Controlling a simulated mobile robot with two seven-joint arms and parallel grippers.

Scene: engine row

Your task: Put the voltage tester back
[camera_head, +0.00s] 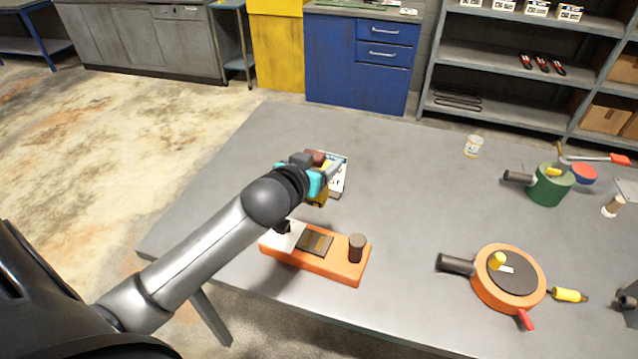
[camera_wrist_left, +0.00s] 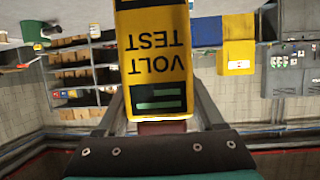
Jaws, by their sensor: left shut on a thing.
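The voltage tester (camera_wrist_left: 155,55) is a yellow and black block marked VOLT TEST, upside down in the left wrist view. My left gripper (camera_head: 326,178) is shut on it, with a finger on each side. In the head view only a small yellow part of the tester (camera_head: 320,198) shows below the gripper, over the table. A white panel with dark marks (camera_head: 338,178) stands right behind the gripper and is partly hidden by it. I cannot tell whether the tester touches it. My right gripper cannot be made out.
On the grey table (camera_head: 400,180), an orange block with a brown knob (camera_head: 312,262) lies in front of the gripper. An orange round device (camera_head: 508,285), a green pot-like device (camera_head: 549,188) and a small jar (camera_head: 473,146) stand to the right. The table's middle is clear.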

